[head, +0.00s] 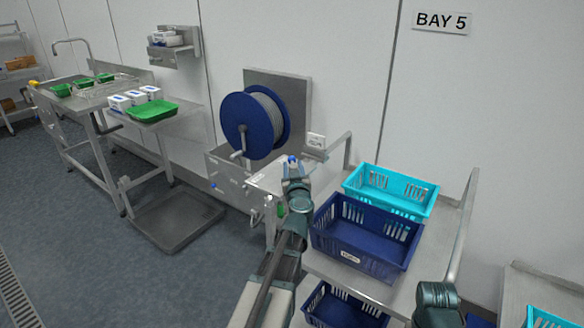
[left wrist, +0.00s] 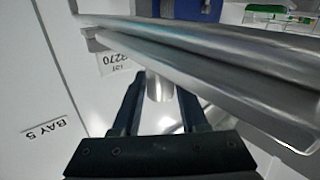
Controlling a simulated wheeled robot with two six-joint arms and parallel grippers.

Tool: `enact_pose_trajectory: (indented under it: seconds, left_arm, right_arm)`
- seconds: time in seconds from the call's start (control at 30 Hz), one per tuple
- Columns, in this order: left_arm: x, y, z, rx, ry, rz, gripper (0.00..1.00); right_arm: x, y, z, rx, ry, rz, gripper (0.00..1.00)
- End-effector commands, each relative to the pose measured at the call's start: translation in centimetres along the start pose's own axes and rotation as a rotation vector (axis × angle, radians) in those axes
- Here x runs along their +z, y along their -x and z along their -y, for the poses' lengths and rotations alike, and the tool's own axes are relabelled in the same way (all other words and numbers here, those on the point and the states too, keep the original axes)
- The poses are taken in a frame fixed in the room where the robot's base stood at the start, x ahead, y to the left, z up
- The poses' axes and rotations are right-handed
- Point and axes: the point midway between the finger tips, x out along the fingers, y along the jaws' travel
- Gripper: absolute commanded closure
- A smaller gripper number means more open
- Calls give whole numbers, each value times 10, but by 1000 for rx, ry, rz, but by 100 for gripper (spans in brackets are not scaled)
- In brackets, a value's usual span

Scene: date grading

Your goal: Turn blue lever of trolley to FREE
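The trolley's steel frame (head: 452,240) carries a dark blue crate (head: 350,250) and a turquoise crate (head: 405,185). My left gripper (head: 293,170) is at the crates' left side, by the trolley's upright steel handle. In the left wrist view its two dark fingers (left wrist: 160,92) are apart, with a short steel stub (left wrist: 158,86) between them. I cannot tell if they touch it. A small blue piece (head: 292,160) shows at the gripper's tip. I cannot make out the blue lever or FREE marking for sure. My right gripper's fingers are not seen, only part of the right arm.
A steel tube (left wrist: 210,75) crosses close above the fingers in the left wrist view. A blue hose reel (head: 240,125) hangs on the wall behind. A bench with a green tray (head: 152,111) stands at left.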

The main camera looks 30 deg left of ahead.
Motion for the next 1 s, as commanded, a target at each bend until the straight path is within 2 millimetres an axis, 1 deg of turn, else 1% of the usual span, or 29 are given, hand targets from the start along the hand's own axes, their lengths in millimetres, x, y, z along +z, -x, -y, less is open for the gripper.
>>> enact_pose_trajectory:
  seconds: [0.03, 0.17, 0.2, 0.23, 0.5, 0.67, 0.87, 1.0]
  left_arm:
    - [0, 0, 0, 0, 0, 0, 68]
    - [0, 0, 0, 0, 0, 0, 91]
    - [0, 0, 0, 0, 0, 0, 98]
    - [0, 0, 0, 0, 0, 0, 100]
    - [0, 0, 0, -7, 0, -1, 100]
    - [0, -1, -1, -52, 0, -6, 100]
    - [0, -2, -2, -183, 1, -20, 100]
    - [0, -3, -2, -310, 1, -34, 100]
  right_arm:
    - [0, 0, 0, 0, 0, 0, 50]
    - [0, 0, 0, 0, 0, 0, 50]
    - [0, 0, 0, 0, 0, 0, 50]
    - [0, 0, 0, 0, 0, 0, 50]
    - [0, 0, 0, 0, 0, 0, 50]
    - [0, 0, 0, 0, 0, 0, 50]
    - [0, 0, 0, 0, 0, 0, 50]
    - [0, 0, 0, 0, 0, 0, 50]
